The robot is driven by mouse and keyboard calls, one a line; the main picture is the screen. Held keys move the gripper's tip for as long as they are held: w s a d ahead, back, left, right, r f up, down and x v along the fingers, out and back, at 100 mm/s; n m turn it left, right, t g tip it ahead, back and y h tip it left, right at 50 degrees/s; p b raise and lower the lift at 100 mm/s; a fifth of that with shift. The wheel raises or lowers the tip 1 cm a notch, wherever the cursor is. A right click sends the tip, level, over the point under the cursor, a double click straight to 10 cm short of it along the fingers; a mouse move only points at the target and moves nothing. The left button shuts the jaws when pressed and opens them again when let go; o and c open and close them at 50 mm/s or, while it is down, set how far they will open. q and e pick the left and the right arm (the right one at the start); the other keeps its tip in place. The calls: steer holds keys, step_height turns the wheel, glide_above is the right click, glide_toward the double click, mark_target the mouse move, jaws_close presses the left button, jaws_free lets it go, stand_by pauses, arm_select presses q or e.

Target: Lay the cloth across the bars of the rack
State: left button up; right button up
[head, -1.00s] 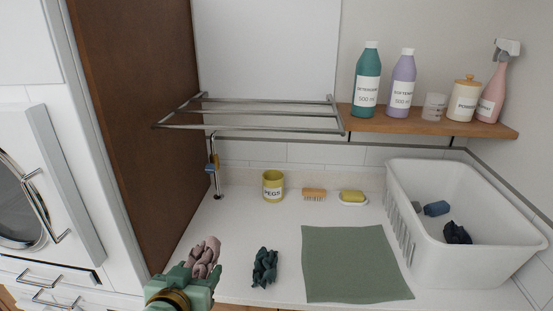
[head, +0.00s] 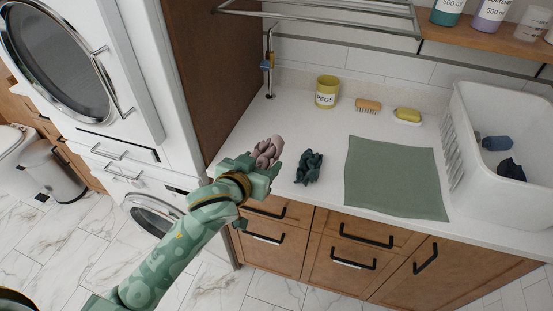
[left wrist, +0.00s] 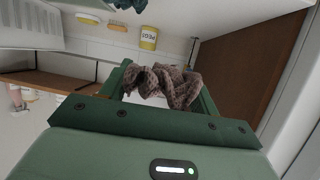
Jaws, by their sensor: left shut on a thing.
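A crumpled pinkish-brown cloth (head: 268,151) is held in my left gripper (head: 258,166), just over the counter's front left edge. In the left wrist view the bunched cloth (left wrist: 172,84) sits between the two green fingers, which are shut on it. I cannot tell whether it touches the counter. The metal rack (head: 330,25) is on the wall above the counter, at the top of the head view; its upper part is cut off. My right gripper is not in view.
A dark teal crumpled cloth (head: 308,167) lies right of the gripper, beside a flat green cloth (head: 392,178). A yellow pegs pot (head: 326,92), brush (head: 368,106) and soap (head: 407,116) stand behind. A white basket (head: 462,150) is at right. A brown panel (head: 212,70) flanks the rack's left.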

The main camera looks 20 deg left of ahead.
arm_select(q)
steer(key=w+f+b, duration=0.2)
steer(key=w+f, duration=0.1)
steer(key=w, duration=0.1)
steer(key=w+f+b, duration=0.1)
steer(key=w+f, duration=0.2)
steer(key=w, duration=0.1)
steer(key=w+f+b, duration=0.2)
steer(key=w, duration=0.3)
steer(key=shift+a+f+b, duration=0.3)
steer(key=shift+f+b, duration=0.05)
steer(key=shift+f, duration=0.05)
steer(key=shift+w+f, duration=0.2)
steer(key=shift+f, duration=0.1)
steer(key=f, duration=0.1)
steer(key=f+b, duration=0.1)
steer(key=shift+w+f, duration=0.3)
steer(key=shift+w, duration=0.05)
steer(key=shift+f, duration=0.3)
steer(key=shift+f, duration=0.1)
steer(key=o, duration=1)
steer(key=shift+c, duration=0.2)
